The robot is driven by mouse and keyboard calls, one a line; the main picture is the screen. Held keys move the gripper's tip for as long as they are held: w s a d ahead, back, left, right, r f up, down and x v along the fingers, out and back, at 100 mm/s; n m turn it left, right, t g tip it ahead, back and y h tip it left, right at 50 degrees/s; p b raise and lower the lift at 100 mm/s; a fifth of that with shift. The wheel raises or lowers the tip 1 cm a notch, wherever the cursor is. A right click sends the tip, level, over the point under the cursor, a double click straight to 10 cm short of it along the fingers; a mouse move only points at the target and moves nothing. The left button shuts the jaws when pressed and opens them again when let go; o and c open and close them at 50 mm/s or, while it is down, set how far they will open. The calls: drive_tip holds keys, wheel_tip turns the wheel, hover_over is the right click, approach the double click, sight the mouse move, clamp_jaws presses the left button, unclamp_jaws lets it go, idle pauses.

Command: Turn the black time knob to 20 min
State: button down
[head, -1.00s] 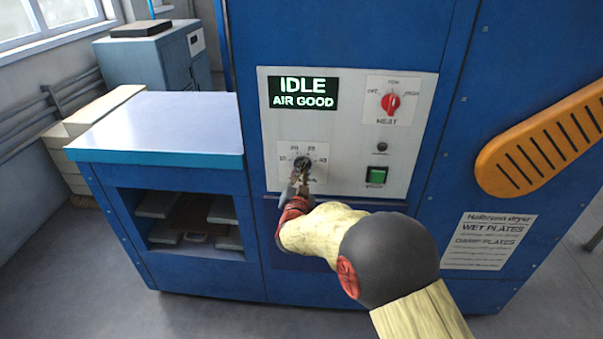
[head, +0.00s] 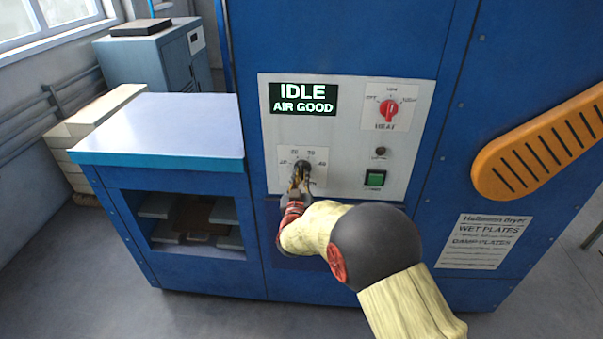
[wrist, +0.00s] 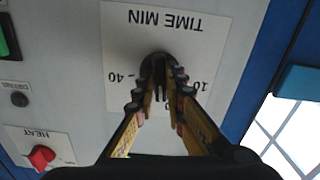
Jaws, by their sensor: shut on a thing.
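The black time knob (head: 301,168) sits on a white dial plate (head: 322,156) at the lower left of the control panel. In the wrist view the plate appears upside down, marked TIME MIN (wrist: 153,20), with the knob (wrist: 157,62) below that label. My gripper (head: 302,175) has its fingertips closed on the knob's sides, and the wrist view shows the two fingers (wrist: 160,82) around it. The 40 and 10 marks show on either side. The fingers cover the middle marks and the knob's pointer, so its setting cannot be read.
The display (head: 303,98) reads IDLE, AIR GOOD. The red heat knob (head: 389,109), a green button (head: 375,178) and a small dark button (head: 380,152) are right of the time dial. A shelf unit (head: 160,130) stands left.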

drive_tip(key=shift+n+p, duration=0.6)
drive_tip(key=shift+n, duration=1)
drive_tip(key=c, duration=1.8)
unclamp_jaws()
drive_tip(key=shift+c, duration=0.2)
drive_tip(key=s, duration=1.2)
drive_tip(key=shift+a, duration=0.25)
